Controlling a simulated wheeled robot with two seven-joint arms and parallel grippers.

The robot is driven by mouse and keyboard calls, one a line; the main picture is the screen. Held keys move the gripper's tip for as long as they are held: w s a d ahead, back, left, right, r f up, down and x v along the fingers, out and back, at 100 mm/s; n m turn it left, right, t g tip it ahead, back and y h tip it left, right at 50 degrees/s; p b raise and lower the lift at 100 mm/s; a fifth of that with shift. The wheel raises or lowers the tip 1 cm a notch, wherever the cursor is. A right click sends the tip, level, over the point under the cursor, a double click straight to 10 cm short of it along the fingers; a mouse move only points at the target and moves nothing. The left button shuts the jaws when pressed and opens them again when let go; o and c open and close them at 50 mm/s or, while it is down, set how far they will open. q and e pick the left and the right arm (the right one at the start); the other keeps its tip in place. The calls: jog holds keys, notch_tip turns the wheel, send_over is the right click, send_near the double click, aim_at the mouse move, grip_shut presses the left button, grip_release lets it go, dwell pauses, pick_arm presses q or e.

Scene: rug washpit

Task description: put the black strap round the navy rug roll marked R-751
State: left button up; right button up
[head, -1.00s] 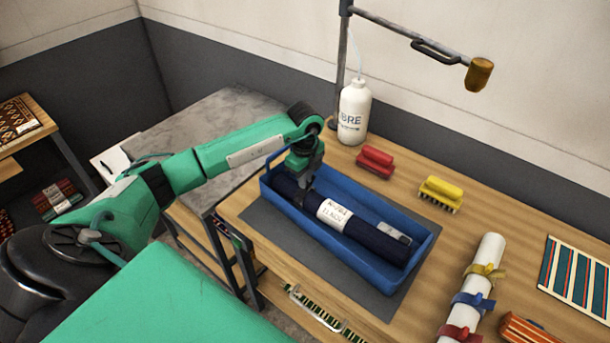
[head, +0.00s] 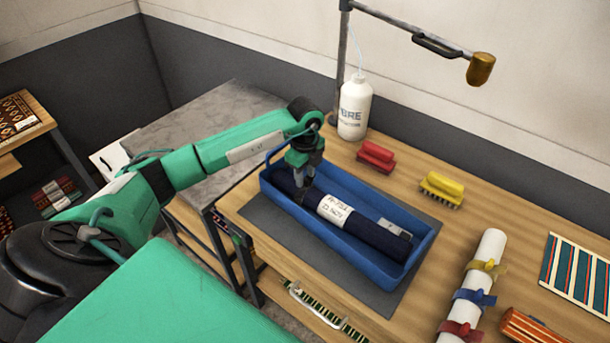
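The navy rug roll (head: 370,234) lies in a blue tray (head: 428,240) on the wooden bench. It has a white label (head: 335,209) round its middle; the print is too small to read surely. My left gripper (head: 303,190) points down at the roll's left part, left of the label, with its fingertips at or close to the roll. I cannot tell whether its fingers are open or shut. I cannot make out the black strap; dark fingers and dark rug blend there. My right gripper is out of view.
A white roll (head: 490,247) with yellow, blue and red straps lies at the right. A white bottle (head: 354,107), a red brush (head: 376,156) and a yellow brush (head: 441,188) stand behind the tray. A lamp-like arm (head: 410,30) hangs above. A grey mat (head: 385,302) lies under the tray.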

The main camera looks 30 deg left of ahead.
pick_arm(q)
notch_tip(320, 180, up, 13)
jog(key=b, duration=0.3)
